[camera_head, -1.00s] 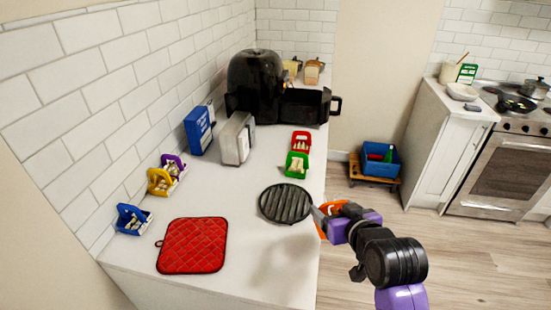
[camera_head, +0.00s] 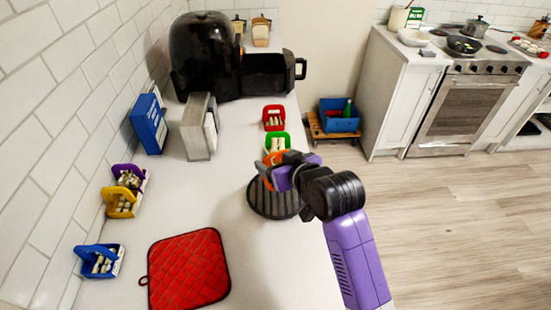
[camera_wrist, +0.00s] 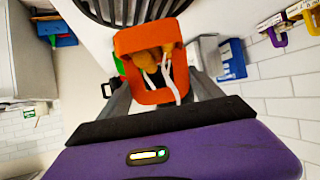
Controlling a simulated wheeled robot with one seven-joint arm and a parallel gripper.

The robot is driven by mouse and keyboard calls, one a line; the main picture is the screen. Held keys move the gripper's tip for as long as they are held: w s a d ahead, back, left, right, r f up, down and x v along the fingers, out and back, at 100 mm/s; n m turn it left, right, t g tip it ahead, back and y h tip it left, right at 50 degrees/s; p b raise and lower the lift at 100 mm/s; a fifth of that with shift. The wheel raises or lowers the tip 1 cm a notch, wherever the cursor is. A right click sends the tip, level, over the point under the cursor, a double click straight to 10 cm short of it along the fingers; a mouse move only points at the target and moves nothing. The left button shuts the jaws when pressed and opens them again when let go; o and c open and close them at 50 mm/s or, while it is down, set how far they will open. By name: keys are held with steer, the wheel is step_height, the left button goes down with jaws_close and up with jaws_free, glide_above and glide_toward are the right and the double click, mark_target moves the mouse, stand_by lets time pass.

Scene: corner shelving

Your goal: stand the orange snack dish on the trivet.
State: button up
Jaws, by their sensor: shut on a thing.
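The orange snack dish (camera_wrist: 147,98) has a handle and holds small food pieces. My gripper (camera_wrist: 150,85) is shut on it, with one finger on each side. In the head view the dish (camera_head: 264,174) is mostly hidden behind my gripper (camera_head: 272,170). The trivet (camera_head: 273,205) is a dark round ribbed plate lying on the counter. The dish appears above the trivet's far part in the head view; I cannot tell whether they touch. The trivet (camera_wrist: 125,8) also shows at the top edge of the wrist view, beside the dish.
A green dish (camera_head: 277,141) and a red dish (camera_head: 274,117) stand just beyond the trivet. A red quilted mat (camera_head: 188,270) lies at the near left. Blue, yellow and purple dishes line the wall. A black air fryer (camera_head: 205,60) with its drawer out stands at the back.

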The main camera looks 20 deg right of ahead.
steer(key=shift+f+b, duration=1.9)
steer(key=shift+f, duration=0.65)
steer(key=shift+s+f, duration=0.15)
steer(key=shift+s, duration=0.1)
steer(key=o, duration=2)
steer(key=shift+o, duration=0.8)
steer(key=shift+f, duration=0.15)
